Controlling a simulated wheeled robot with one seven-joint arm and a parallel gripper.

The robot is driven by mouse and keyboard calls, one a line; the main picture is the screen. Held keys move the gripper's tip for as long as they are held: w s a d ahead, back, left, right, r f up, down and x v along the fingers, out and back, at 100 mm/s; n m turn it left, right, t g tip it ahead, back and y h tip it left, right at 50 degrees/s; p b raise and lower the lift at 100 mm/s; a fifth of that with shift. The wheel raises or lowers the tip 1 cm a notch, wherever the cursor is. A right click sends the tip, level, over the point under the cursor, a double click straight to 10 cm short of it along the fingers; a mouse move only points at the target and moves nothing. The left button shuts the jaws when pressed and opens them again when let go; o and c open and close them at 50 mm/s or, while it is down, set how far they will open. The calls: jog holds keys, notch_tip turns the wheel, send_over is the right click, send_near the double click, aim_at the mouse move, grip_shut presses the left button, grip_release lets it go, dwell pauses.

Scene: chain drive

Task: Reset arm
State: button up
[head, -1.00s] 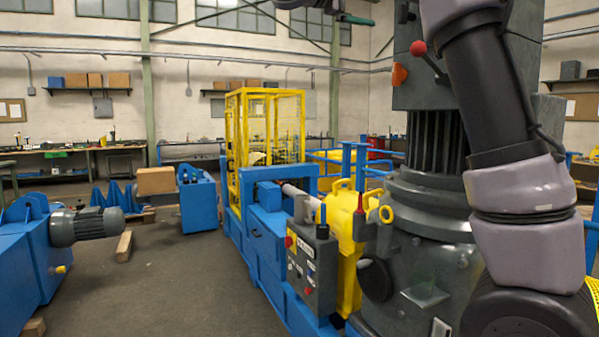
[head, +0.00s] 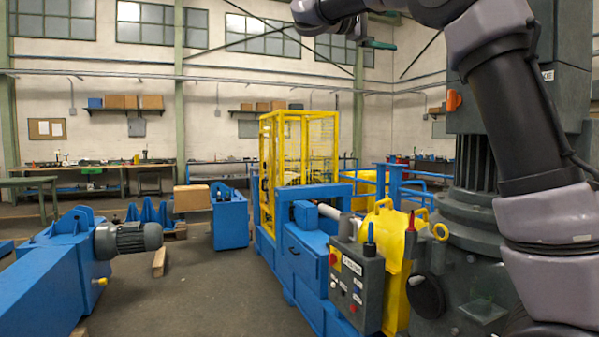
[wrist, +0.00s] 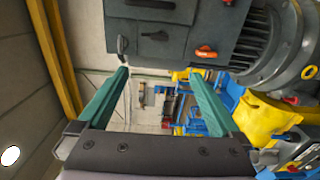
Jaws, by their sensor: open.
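My gripper shows in the wrist view (wrist: 158,74) with its two teal fingers wide apart and nothing between them. In the head view my gripper (head: 376,32) is small, at the top middle, raised high in front of the far wall. My arm bends across the top right, with its lower links in front of the large grey machine (head: 475,225). In the wrist view this machine's grey box (wrist: 160,40) fills the upper middle beyond the fingers, and I cannot tell the distance.
A control box (head: 357,285) and yellow housing (head: 398,270) stand beside the blue machine bed (head: 308,262). A yellow cage (head: 300,165) rises behind. A blue unit with a grey motor (head: 130,240) stands at left. The grey floor (head: 205,300) between is open.

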jog(key=s+d+f+y, duration=0.3)
jog(key=d+f, duration=0.1)
jog(key=f, duration=0.3)
jog(key=s+d+f+g+y, duration=0.1)
jog(key=s+d+f+y, duration=0.25)
jog(key=f, duration=0.35)
jog(key=s+d+f+y, duration=0.3)
jog(key=s+f, duration=0.1)
jog(key=f, duration=0.3)
jog(key=s+a+f+m+y, duration=0.4)
jog(key=s+f, duration=0.4)
jog(key=f, duration=0.1)
jog(key=s+a+f+m+t+y, duration=0.1)
jog(key=s+a+f+m+y, duration=0.3)
jog(key=s+f, duration=0.4)
jog(key=shift+s+a+f+m+y, duration=0.25)
jog(key=shift+a+f+m+y, duration=0.15)
jog(key=shift+a+y, duration=0.25)
jog(key=shift+a, duration=0.1)
